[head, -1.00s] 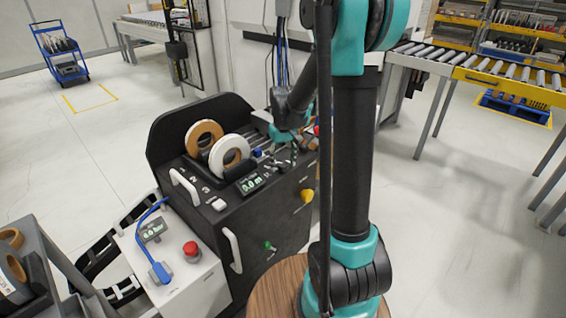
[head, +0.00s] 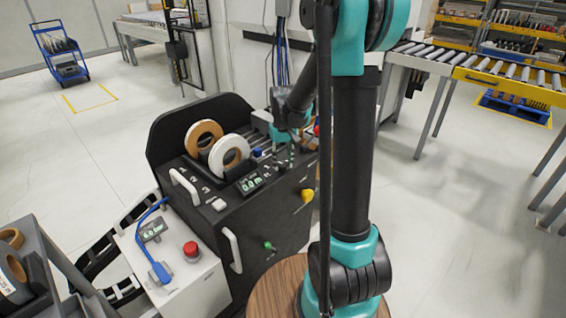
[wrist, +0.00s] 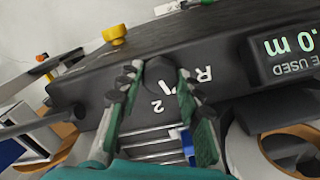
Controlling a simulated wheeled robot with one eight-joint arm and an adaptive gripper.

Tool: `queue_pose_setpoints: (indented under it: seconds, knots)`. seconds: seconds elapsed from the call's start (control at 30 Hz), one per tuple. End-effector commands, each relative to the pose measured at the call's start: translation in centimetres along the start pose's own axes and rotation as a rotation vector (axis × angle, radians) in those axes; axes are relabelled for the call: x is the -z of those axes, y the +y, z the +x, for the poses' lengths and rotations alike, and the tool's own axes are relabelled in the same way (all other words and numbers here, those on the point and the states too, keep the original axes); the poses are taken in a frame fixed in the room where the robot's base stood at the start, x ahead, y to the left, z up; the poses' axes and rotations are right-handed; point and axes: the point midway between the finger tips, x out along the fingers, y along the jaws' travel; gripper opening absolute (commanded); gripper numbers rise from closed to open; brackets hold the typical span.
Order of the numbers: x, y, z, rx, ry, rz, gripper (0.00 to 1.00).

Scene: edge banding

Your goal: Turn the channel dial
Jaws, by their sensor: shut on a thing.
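The channel dial (wrist: 160,74) is a dark round knob on the black top panel of the machine, with the marks "2" and "R" printed beside it in the wrist view. My gripper (wrist: 158,85) has its two green-padded fingers on either side of the dial and is shut on it. In the head view my gripper (head: 286,152) reaches down over the machine's top, right of the tape rolls. The dial is too small and covered there to make out, and its exact pointing direction is hard to read.
A white tape roll (head: 229,152) and a brown one (head: 203,135) stand on the machine (head: 225,205). A lit display (head: 250,184) is close to the gripper, and shows large in the wrist view (wrist: 288,46). A yellow knob (head: 306,197) sits on the machine's side.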

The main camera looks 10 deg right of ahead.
Motion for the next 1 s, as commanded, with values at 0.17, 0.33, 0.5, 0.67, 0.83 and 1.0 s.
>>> queue_pose_setpoints:
  seconds: [0.17, 0.33, 0.5, 0.67, 0.83, 1.0]
  knots:
    - [0.01, 0.00, -0.01, 0.000, 0.000, 0.136, 0.06]
    - [0.01, 0.00, -0.01, 0.000, 0.000, 0.296, 0.06]
    - [0.01, 0.00, -0.01, 0.000, 0.000, 0.458, 0.06]
    - [0.02, 0.00, -0.01, 0.000, 0.000, 0.610, 0.06]
    - [0.02, 0.00, -0.01, 0.000, 0.000, 0.771, 0.06]
    - [0.02, 0.01, -0.02, 0.000, 0.000, 0.933, 0.06]
